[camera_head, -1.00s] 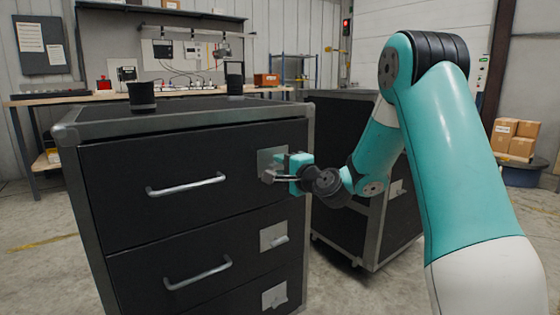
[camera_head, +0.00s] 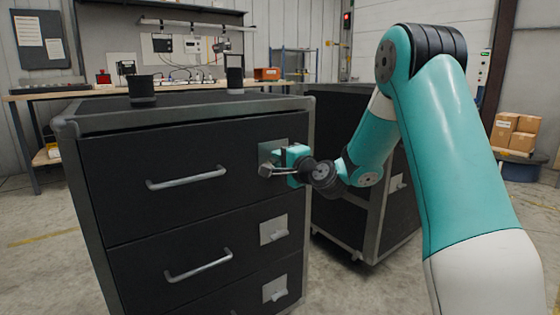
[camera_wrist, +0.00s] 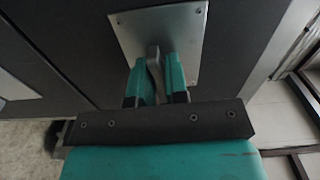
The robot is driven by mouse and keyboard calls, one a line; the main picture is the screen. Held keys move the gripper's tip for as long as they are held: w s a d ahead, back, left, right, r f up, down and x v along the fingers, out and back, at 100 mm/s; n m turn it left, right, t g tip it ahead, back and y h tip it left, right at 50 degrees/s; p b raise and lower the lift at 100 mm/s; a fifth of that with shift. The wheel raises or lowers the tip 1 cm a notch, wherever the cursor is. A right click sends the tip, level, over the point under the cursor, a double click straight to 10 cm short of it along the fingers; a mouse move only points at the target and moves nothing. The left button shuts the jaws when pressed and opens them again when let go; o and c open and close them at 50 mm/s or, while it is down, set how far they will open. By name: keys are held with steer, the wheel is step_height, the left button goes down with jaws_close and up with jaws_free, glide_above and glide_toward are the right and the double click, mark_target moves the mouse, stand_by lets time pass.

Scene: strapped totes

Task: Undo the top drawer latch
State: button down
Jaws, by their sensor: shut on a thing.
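The top drawer (camera_head: 130,205) is black with a silver pull bar (camera_head: 187,178) and looks closed. Its latch plate (camera_head: 273,146) is a square metal plate at the drawer's right end; it also shows in the wrist view (camera_wrist: 186,38). The grey latch lever (camera_wrist: 153,58) sticks out from the plate. My gripper (camera_head: 268,169) is at the plate, with its teal fingers (camera_wrist: 160,72) shut on the lever, one on each side. In the head view the gripper hides most of the lever.
The second drawer's latch (camera_head: 275,231) and the lowest latch (camera_head: 275,289) sit below. Black cylinders (camera_head: 142,91) stand on the cabinet top. A second black cabinet (camera_head: 345,215) stands close on the right, behind my arm. Open floor lies at the left.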

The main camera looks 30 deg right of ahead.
steer(key=n+b, duration=0.4)
steer(key=shift+f+n, duration=0.2)
steer(key=shift+n, duration=0.1)
steer(key=n+b, duration=0.4)
steer(key=shift+n, duration=0.3)
steer(key=n+b, duration=0.4)
steer(key=n, duration=0.1)
steer(key=shift+b, duration=0.35)
steer(key=shift+r+n+b, duration=0.15)
steer(key=shift+n+b, duration=1)
steer(key=shift+n, duration=0.35)
steer(key=c, duration=1.2)
jaws_free()
steer(key=shift+c, duration=0.2)
